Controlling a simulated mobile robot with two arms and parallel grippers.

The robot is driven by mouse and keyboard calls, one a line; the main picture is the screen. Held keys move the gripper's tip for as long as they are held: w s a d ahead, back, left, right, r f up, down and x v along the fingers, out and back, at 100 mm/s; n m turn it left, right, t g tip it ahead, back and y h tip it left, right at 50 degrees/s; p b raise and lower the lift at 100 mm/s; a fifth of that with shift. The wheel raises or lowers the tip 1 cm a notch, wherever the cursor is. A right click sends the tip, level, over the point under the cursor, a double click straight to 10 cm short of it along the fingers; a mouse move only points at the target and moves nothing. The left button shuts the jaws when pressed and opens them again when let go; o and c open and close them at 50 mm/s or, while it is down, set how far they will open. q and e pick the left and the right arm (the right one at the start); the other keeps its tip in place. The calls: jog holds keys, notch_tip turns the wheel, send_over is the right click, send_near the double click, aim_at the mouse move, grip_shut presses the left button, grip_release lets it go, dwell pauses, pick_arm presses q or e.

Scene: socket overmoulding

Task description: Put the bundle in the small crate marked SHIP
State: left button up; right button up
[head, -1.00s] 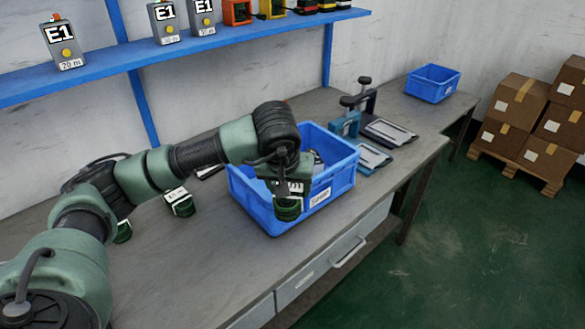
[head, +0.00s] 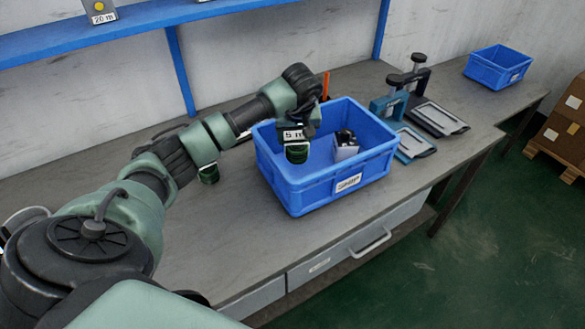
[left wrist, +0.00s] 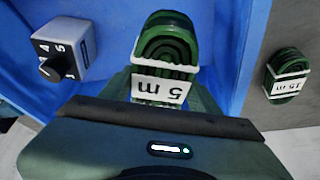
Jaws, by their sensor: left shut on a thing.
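The blue crate with the white SHIP label (head: 315,196) stands on the workbench. The bundle (head: 297,154) is a green coil with a white band reading 5 m. My left gripper (head: 298,134) is shut on it and holds it over the left part of the crate's opening. Its exact height above the crate floor is hard to tell. In the left wrist view the bundle (left wrist: 165,45) sits between the fingers, with blue crate surface behind it. My right gripper is not in view.
A grey box with a black dial (head: 345,147) is inside the crate, right of the bundle. Another green coil (head: 208,173), marked 15 m, lies on the bench outside. Clamp stands (head: 395,105) are behind right. Another blue crate (head: 497,68) stands farther back.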

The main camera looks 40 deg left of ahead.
aim_at(297, 144)
pick_arm(q)
notch_tip(297, 144, down, 4)
jog(key=shift+w+f+b, duration=0.1)
jog(key=shift+f+b, duration=0.1)
jog(key=shift+b, duration=0.75)
notch_tip(297, 144, down, 4)
jog(key=b, duration=0.3)
jog(key=shift+f, duration=0.25)
jog(key=shift+r, duration=0.15)
jog(key=o, duration=1.5)
jog(key=shift+c, duration=0.2)
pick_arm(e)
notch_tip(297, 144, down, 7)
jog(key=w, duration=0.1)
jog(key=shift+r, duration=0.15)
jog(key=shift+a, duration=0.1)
pick_arm(q)
jog(key=p+v, duration=0.9)
jog(key=v, duration=0.2)
jog(key=shift+r, duration=0.25)
jog(key=shift+s+d+r+p, duration=0.2)
jog(key=shift+s+r+p, duration=0.05)
jog(key=shift+p, duration=0.1)
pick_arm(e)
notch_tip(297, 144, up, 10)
